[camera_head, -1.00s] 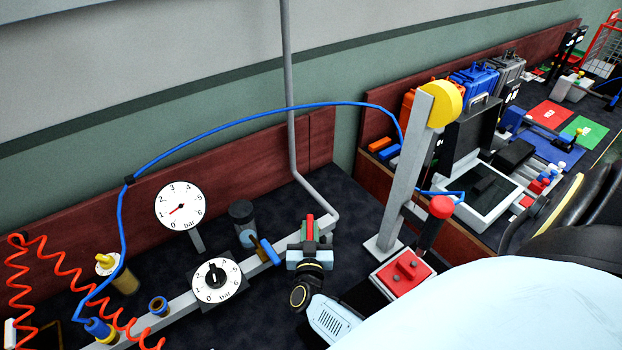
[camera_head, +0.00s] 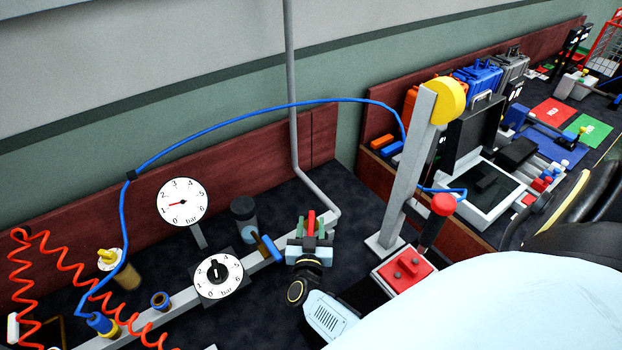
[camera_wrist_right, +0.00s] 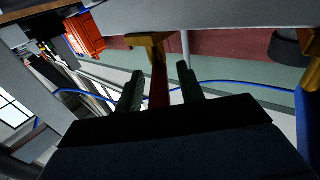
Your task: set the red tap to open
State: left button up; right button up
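The red tap (camera_head: 311,219) shows as a narrow red handle at the right end of the grey pipe in the head view. In the right wrist view the red handle (camera_wrist_right: 158,88) runs from a brass fitting (camera_wrist_right: 149,40) toward my gripper, crosswise to the grey pipe. My right gripper (camera_head: 311,228) is at the tap, its two dark green fingers apart on either side of the handle. In the wrist view a gap shows between the handle and each fingertip of the gripper (camera_wrist_right: 160,82). The handle's near end is hidden by the gripper body. My left gripper is not in view.
A blue-handled tap (camera_head: 265,249) is close left on the pipe (camera_head: 184,298). A round gauge (camera_head: 182,202) and a dial regulator (camera_head: 217,276) are further left. A grey post (camera_head: 408,170) and a red box with a lever (camera_head: 404,269) stand close right.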

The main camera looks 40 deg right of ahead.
jog(key=v, duration=1.3)
jog(key=shift+s, duration=0.2)
jog(key=shift+a, duration=0.15)
